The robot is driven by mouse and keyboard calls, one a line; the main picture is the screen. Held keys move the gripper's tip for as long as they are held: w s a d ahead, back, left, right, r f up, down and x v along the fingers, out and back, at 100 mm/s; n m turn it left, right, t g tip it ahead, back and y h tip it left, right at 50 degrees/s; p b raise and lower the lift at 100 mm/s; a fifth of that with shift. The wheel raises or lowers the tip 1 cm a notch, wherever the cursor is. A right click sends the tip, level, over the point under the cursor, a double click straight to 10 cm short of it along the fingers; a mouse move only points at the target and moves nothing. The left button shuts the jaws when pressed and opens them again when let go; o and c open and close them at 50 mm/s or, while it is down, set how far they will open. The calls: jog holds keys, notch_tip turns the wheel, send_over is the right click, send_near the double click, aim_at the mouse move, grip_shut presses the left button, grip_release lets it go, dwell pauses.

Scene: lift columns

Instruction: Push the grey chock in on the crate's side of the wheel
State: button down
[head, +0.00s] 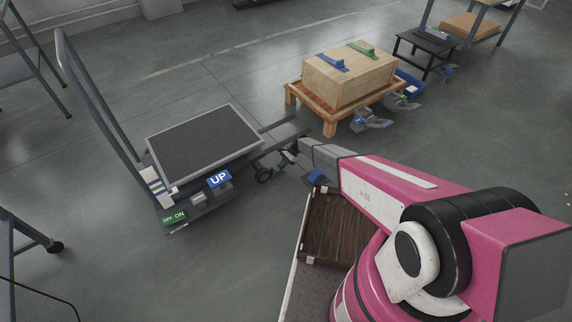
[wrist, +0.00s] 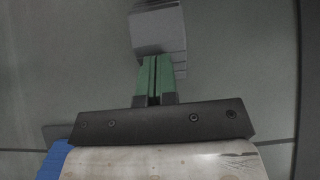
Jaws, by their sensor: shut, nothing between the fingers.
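In the wrist view a grey block, which looks like the grey chock (wrist: 158,28), lies on the floor just ahead of my fingertips, with a stepped edge at its lower right. My gripper (wrist: 155,72) has its green fingers together and empty. Its tips reach the chock's near edge in the picture; I cannot tell whether they touch. In the head view my gripper (head: 286,158) is low beside the dark wheel (head: 264,174) of the lift cart. I cannot make out the chock there. The wooden crate (head: 335,84) sits on a low wooden stand (head: 331,124), beyond the gripper.
The lift cart (head: 203,143) has a dark platform, a tall handle and a blue UP sign (head: 219,180). Grey-and-blue items (head: 369,120) lie on the floor beside the stand. A black step stool (head: 426,48) stands at the back right. Floor between cart and stand is mostly clear.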

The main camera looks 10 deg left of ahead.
jog(key=shift+s+a, duration=0.2)
jog(key=shift+s, duration=0.1)
jog(key=shift+w+d, duration=0.1)
jog(key=shift+w, duration=0.05)
jog(key=shift+w+d, duration=0.2)
jog(key=w+d, duration=0.2)
jog(key=w, duration=0.1)
jog(key=shift+w+d+r, duration=0.1)
jog(key=shift+d+r, duration=0.2)
jog(key=shift+r, duration=0.1)
jog(key=v, duration=0.8)
jog(key=shift+w+d+r, duration=0.15)
jog(key=shift+r, duration=0.2)
jog(key=s+d+r+n+t+h, duration=0.1)
jog(key=s+d+r+n+t, duration=0.1)
jog(key=s+d+r, duration=0.7)
jog(key=s+d+r+n+t+h, duration=0.1)
jog(key=s+d+r+n+h, duration=0.1)
jog(key=d+r, duration=1.25)
jog(key=s+d+r+n+t+h, duration=0.1)
jog(key=s+d+r+n+t, duration=0.1)
jog(key=s+d+r, duration=0.6)
jog(key=s+d+r+n+t+h, duration=0.1)
jog(key=s+d+r+n+h, duration=0.1)
jog(key=s+d+r, duration=0.6)
notch_tip(320, 180, up, 5)
jog(key=shift+s+r+t, duration=0.1)
jog(key=shift+s+t, duration=0.3)
jog(key=shift+s, duration=0.5)
